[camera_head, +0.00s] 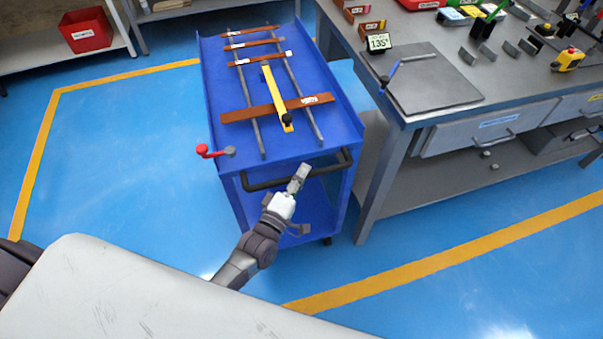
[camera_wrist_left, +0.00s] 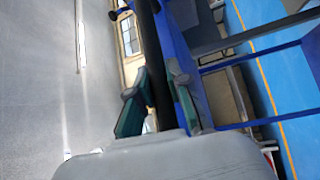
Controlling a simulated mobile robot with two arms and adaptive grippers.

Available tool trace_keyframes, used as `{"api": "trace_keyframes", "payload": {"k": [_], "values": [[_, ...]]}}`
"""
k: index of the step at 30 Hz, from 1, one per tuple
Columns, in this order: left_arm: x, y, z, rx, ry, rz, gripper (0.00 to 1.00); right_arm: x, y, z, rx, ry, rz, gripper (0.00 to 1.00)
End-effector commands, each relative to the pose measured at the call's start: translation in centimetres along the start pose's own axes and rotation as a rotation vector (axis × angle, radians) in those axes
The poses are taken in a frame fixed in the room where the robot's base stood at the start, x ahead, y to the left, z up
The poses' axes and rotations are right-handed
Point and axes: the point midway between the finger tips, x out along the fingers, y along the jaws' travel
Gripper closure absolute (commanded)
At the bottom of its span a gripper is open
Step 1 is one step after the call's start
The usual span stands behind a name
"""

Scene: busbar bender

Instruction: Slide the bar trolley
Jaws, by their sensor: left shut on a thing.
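The bar trolley (camera_head: 214,90) is a blue cart with a black handle (camera_head: 328,169) across its near end. Copper-brown bars lie across two grey rails on its top, the nearest bar (camera_head: 240,114) being the widest. A yellow stop (camera_head: 271,88) with a black knob lies across that bar. My left gripper (camera_head: 299,178) is shut on the handle near its middle. In the left wrist view the gripper's fingers (camera_wrist_left: 158,80) sit on both sides of the black handle (camera_wrist_left: 150,36). My right gripper is not in view.
A grey workbench (camera_head: 390,125) with drawers, an angle display (camera_head: 379,42) and tools stands close along the trolley's right side. A red knob lever (camera_head: 203,150) sticks out at the trolley's left. A shelf with a red bin (camera_head: 86,31) is at back left. Blue floor is clear left.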

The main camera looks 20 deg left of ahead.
Motion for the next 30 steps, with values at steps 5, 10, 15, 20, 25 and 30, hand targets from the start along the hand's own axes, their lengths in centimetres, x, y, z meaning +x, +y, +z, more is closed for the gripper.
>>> {"api": "trace_keyframes", "payload": {"k": [5, 10, 15, 20, 25, 30], "values": [[-2.0, 0.4, 2.1, -0.007, -0.006, -0.009, 1.0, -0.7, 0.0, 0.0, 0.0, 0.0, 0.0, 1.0], [-4.8, 1.1, 4.9, -0.009, -0.008, -0.012, 1.0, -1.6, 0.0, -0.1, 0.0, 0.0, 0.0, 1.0], [-8.1, 2.1, 8.2, -0.009, -0.009, -0.012, 1.0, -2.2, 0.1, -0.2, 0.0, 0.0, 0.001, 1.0], [-11.1, 2.9, 11.2, -0.008, -0.009, -0.012, 1.0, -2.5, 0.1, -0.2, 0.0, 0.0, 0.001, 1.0], [-14.1, 3.6, 14.1, -0.007, -0.009, -0.011, 1.0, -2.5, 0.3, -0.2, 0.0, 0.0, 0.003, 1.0], [-16.3, 4.3, 16.3, -0.006, -0.008, -0.009, 1.0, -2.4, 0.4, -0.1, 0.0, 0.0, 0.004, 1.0]]}}
